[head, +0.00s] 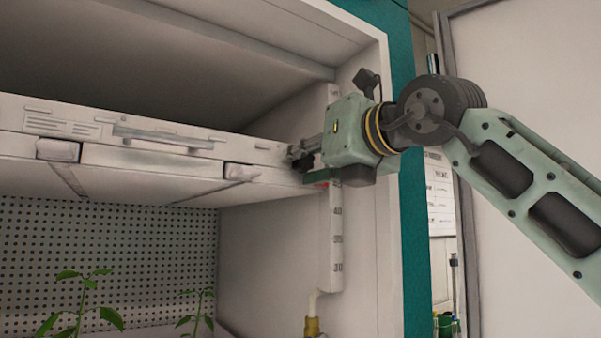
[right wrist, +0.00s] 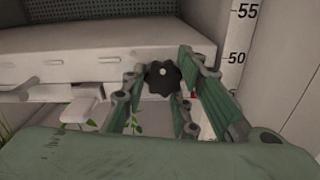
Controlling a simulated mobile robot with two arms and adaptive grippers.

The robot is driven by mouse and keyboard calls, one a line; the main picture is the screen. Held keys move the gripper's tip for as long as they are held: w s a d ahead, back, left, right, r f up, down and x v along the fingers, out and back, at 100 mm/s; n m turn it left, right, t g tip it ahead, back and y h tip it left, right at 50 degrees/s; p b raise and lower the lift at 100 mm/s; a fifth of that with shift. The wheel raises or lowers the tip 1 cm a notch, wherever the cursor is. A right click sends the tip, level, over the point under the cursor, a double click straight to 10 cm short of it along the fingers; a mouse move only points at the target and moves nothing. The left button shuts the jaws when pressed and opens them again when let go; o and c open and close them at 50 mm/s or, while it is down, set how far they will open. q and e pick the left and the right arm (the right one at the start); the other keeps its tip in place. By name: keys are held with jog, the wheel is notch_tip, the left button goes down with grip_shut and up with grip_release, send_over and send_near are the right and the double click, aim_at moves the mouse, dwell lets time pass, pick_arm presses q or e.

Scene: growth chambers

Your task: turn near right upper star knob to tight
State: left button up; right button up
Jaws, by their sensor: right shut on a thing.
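The black star knob (right wrist: 162,77) shows in the right wrist view, on the right end of the white lamp panel's front edge. My right gripper (right wrist: 163,90) has its green-grey fingers on either side of the knob and is shut on it. In the head view my right gripper (head: 298,156) reaches in from the right to the panel's right end, and the knob there is mostly hidden by the fingers. The white panel (head: 190,158) spans the chamber, with a handle on its front. Whether the knob is tight cannot be seen. My left gripper is not in view.
A white scale post (head: 336,245) with height marks stands just right of the knob, along the chamber's side wall (head: 270,250). A green plant (head: 85,305) grows below the panel. A teal frame edge (head: 410,230) lies to the right.

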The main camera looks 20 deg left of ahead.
jog(key=shift+s+d+r+m, duration=0.15)
jog(key=shift+r+m, duration=0.4)
jog(key=shift+m, duration=0.05)
jog(key=o, duration=1.1)
jog(key=shift+f, duration=0.1)
jog(key=shift+c, duration=0.2)
jog(key=shift+f, duration=0.1)
jog(key=v, duration=1.2)
